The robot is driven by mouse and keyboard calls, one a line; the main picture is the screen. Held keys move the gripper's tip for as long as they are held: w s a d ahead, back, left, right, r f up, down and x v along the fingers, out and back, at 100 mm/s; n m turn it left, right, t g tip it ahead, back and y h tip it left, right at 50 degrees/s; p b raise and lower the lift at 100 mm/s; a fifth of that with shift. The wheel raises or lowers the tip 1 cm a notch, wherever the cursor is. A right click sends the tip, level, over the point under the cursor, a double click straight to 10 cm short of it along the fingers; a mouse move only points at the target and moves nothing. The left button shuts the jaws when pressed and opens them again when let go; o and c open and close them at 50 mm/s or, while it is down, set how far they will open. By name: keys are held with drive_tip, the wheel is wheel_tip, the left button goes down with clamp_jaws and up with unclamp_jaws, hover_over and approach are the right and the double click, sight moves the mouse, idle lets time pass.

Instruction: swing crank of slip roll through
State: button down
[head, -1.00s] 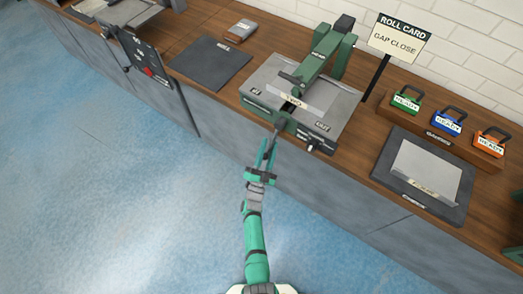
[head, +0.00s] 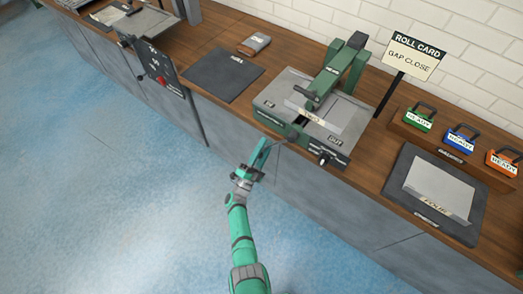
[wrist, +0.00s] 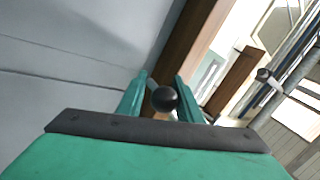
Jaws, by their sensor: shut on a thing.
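The slip roll (head: 333,75) is a green-framed machine on a grey bed on the bench, with an IN panel at its left and an OUT panel at its right. Its crank shows as a thin grey rod (head: 280,141) at the front edge, reaching left from a green block. My gripper (head: 266,145) is at the rod's outer end, in front of the bench. In the wrist view my gripper (wrist: 160,95) has its green fingers around the crank's black ball knob (wrist: 165,99), shut on it. A pale sheet (head: 325,117) with a tag lies at the rolls.
A roll card (head: 411,56) reads GAP CLOSE. The floor before the bench is open.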

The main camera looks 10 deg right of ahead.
drive_tip(key=shift+w+a+r+m+g+h, duration=0.25)
drive_tip(key=shift+a+r+m+g+h, duration=0.1)
drive_tip(key=shift+r+m, duration=0.15)
drive_tip(key=c, duration=1.4)
unclamp_jaws()
drive_tip(key=shift+c, duration=0.2)
drive_tip(key=shift+f, duration=0.1)
drive_tip(key=v, duration=1)
drive_tip(key=shift+s+a+f, duration=0.2)
drive_tip(key=shift+s, duration=0.05)
